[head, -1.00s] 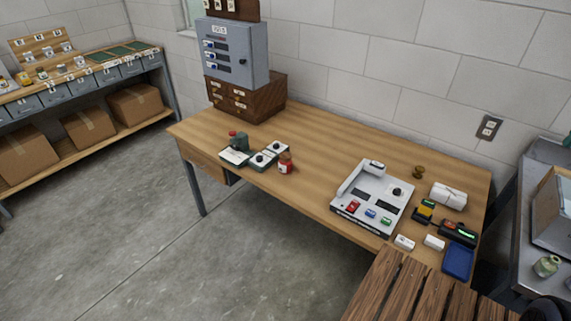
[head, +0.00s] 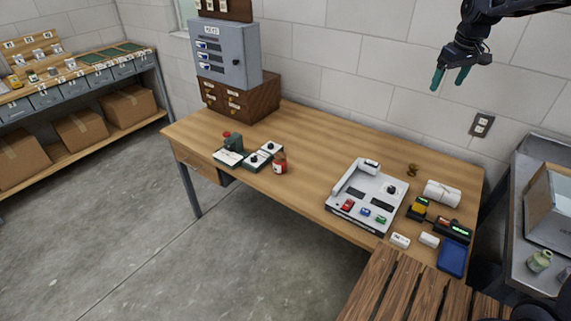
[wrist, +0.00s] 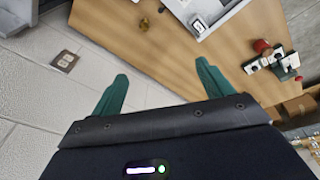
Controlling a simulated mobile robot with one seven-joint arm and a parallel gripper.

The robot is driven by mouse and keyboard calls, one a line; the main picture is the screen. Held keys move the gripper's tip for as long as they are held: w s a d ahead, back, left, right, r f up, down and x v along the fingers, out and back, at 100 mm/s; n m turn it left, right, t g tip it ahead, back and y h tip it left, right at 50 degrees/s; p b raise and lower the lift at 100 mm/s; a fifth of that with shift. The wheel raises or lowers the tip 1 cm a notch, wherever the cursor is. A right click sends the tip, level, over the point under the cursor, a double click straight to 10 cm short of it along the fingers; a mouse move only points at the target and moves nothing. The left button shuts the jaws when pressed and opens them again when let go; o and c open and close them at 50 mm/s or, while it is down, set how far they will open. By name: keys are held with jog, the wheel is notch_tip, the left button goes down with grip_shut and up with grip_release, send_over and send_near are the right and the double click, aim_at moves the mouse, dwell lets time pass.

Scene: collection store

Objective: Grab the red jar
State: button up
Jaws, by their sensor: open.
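The red jar (head: 280,163), with a pale label, stands upright on the wooden desk (head: 330,140), near its front edge, just right of a small device with white cards. In the wrist view the jar (wrist: 262,46) seems to be the red round shape at the right. My gripper (head: 449,80) has green fingers and hangs high at the upper right of the head view, far from the jar. In the wrist view my gripper (wrist: 162,75) has its fingers wide apart with nothing between them.
The dark green device with cards (head: 234,148) stands close left of the jar. A grey cabinet (head: 225,55) on wooden drawers (head: 240,103) stands behind. A grey control panel (head: 368,197) lies to the right, with a white roll (head: 442,193) beyond. The desk middle is clear.

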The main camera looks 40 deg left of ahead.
jog(key=a+f+n, duration=0.1)
jog(key=a+f, duration=0.2)
jog(key=a, duration=0.4)
jog(key=a+f+n, duration=0.2)
jog(key=a+f, duration=0.1)
jog(key=a, duration=0.5)
jog(key=n+g+h, duration=0.1)
jog(key=n+g, duration=0.1)
jog(key=n, duration=0.5)
send_over(280, 155)
notch_tip(280, 155, down, 25)
jog(key=shift+d, duration=0.15)
jog(key=shift+s+f, duration=0.25)
jog(key=shift+f, duration=0.25)
jog(key=f, duration=1)
jog(key=shift+w+a, duration=0.2)
jog(key=shift+c, duration=0.2)
jog(key=c, duration=1.1)
